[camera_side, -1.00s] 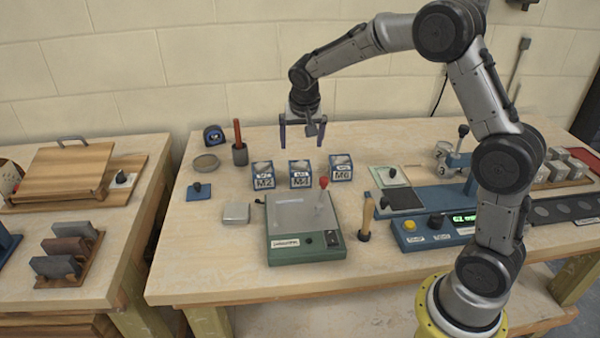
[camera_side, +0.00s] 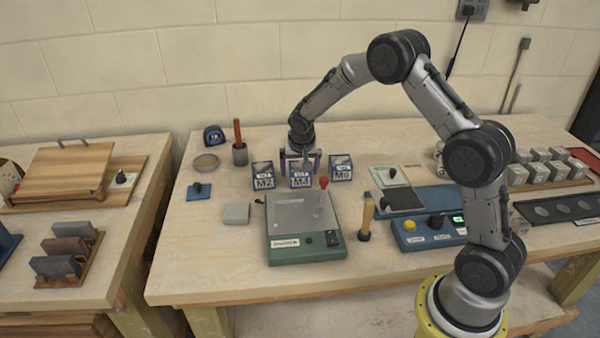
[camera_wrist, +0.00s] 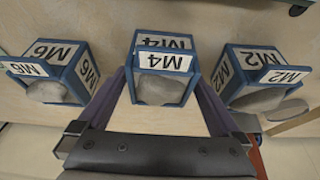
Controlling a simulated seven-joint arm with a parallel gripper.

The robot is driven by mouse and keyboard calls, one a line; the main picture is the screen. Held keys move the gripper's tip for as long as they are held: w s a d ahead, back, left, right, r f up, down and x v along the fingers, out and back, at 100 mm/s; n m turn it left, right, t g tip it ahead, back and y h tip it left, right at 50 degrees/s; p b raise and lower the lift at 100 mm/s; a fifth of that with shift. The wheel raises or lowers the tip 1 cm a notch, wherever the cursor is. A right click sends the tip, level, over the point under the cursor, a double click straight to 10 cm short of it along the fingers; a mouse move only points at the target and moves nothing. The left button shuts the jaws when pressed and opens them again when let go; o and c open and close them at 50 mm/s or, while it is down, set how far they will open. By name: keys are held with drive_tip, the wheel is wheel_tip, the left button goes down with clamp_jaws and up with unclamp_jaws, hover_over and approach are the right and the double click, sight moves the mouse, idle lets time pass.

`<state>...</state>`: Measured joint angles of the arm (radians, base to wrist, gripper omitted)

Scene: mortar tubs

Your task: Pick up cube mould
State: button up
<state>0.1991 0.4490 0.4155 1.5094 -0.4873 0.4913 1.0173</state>
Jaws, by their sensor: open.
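Three blue cube moulds with white labels stand in a row on the bench: the M2 mould (camera_side: 263,175), the M4 mould (camera_side: 300,180) and the M6 mould (camera_side: 341,168). My gripper (camera_side: 301,172) is open and down at the M4 mould, with a finger on either side of it. In the wrist view the M4 mould (camera_wrist: 160,70) sits centred ahead of the fingers, grey fill showing in its open face. The M6 mould (camera_wrist: 58,68) is on the left there and the M2 mould (camera_wrist: 258,75) on the right. Whether the fingers touch the M4 mould cannot be told.
A green scale (camera_side: 300,245) with a red-knobbed stick stands just in front of the moulds. A dark cup with a red handle (camera_side: 240,154) is behind left. Bench behind the row is clear.

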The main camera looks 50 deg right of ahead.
drive_tip(key=shift+f, duration=0.1)
clamp_jaws()
idle(0.5)
drive_tip(key=shift+r, duration=0.2)
